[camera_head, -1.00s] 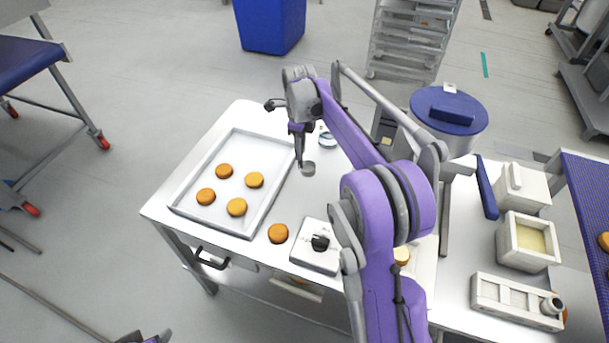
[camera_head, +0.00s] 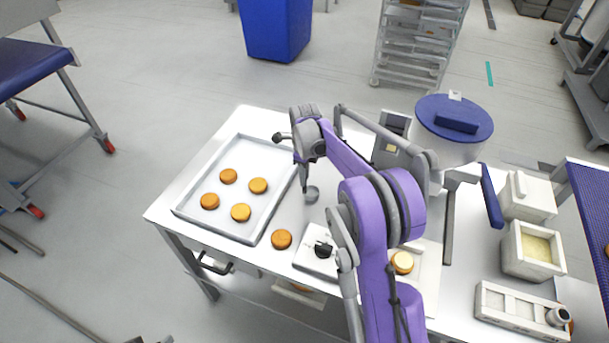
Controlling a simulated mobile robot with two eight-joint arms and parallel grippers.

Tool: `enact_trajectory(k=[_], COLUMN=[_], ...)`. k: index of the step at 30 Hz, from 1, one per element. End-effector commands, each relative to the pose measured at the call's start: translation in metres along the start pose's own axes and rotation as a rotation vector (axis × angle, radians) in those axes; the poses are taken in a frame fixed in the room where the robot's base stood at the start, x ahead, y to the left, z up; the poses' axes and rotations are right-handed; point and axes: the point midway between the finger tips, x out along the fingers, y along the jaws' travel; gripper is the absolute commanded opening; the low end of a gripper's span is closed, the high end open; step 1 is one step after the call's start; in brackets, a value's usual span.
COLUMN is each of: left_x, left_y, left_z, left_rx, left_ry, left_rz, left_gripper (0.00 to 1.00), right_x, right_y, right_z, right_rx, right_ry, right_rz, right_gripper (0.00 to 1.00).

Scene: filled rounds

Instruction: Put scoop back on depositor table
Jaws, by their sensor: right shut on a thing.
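My right arm reaches over the steel table (camera_head: 256,116). Its gripper (camera_head: 304,186) points down just right of the baking tray and is shut on the scoop. The scoop (camera_head: 312,194) shows as a small grey round cup at the fingertips, low over the table; whether it touches the top I cannot tell. Its handle is mostly hidden by the gripper. The depositor, with a blue-lidded hopper (camera_head: 470,148), stands at the table's back right, partly behind my arm.
The tray (camera_head: 178,208) holds several orange-brown rounds (camera_head: 241,212). One loose round (camera_head: 281,239) lies in front, beside a white scale-like box (camera_head: 312,262). A cream-topped round (camera_head: 402,262) lies right of my arm. White bins (camera_head: 530,262) stand at the right.

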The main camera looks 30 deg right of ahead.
Motion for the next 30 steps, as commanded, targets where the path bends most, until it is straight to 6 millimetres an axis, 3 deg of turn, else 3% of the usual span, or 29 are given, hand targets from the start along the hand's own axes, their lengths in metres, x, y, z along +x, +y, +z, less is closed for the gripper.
enact_trajectory(k=[1,5,17,30], left_x=[0.001,0.001,-0.002,-0.006], left_y=[0.000,0.000,0.000,0.000], left_z=[0.001,0.001,-0.002,-0.006], left_rx=[0.000,0.000,0.000,0.000], left_ry=[-0.001,0.000,0.002,0.006], left_rz=[0.000,0.000,0.000,0.000], left_gripper=[0.54,0.54,0.54,0.54], right_x=[0.001,0.001,-0.007,-0.094], right_y=[0.000,0.000,0.000,0.000], right_z=[0.000,0.000,0.000,0.000], right_rx=[0.000,0.000,0.000,0.000], right_ry=[0.000,0.000,0.000,0.000], right_rz=[0.000,0.000,0.000,0.000], right_gripper=[0.30,0.54,0.55,0.55])
